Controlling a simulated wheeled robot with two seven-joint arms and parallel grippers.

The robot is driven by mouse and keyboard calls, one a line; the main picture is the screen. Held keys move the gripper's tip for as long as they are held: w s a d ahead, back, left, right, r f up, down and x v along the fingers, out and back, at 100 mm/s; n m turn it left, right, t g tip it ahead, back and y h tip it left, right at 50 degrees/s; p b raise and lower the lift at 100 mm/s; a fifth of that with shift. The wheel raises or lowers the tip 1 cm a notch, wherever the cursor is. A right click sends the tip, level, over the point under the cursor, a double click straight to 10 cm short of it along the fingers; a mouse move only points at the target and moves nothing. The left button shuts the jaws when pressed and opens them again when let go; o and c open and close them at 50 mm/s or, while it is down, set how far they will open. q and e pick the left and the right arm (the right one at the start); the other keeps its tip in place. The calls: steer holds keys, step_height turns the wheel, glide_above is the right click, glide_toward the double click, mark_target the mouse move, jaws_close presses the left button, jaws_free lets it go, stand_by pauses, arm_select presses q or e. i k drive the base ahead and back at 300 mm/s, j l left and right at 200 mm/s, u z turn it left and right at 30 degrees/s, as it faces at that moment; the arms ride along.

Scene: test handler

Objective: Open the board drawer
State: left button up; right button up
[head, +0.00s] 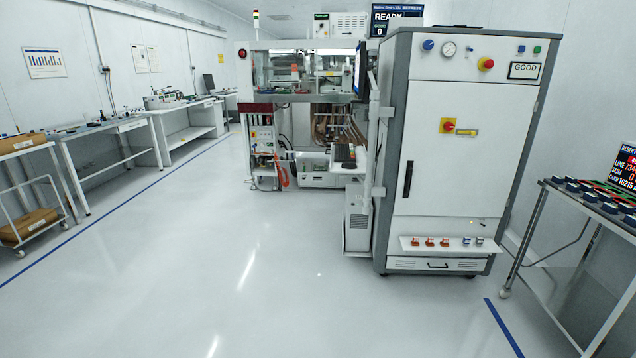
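A tall white and grey cabinet (456,187) stands right of centre, some way ahead of me. I cannot tell if this is the board drawer, as I can read no such label. Higher up is a white door with a black vertical handle (408,179), also shut. Neither of my grippers is in view.
A narrow shelf (420,250) with small orange and blue-white parts juts out above the low panel. A machine (300,62) stands behind. A table (550,190) with several small devices is at right, a trolley (28,148) at left. The floor ahead is clear.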

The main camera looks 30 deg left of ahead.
mark_target(311, 180)
steer(key=i+j+u, duration=0.55)
steer(key=i+u, duration=0.2)
steer(key=i, duration=0.15)
steer(key=i+j+u, duration=0.1)
steer(key=i+u, duration=0.25)
steer(key=i, duration=1.4)
steer(key=i+j+u, duration=0.15)
steer(key=i, duration=1.15)
steer(key=i+j+u, duration=0.15)
steer(key=i, duration=1.15)
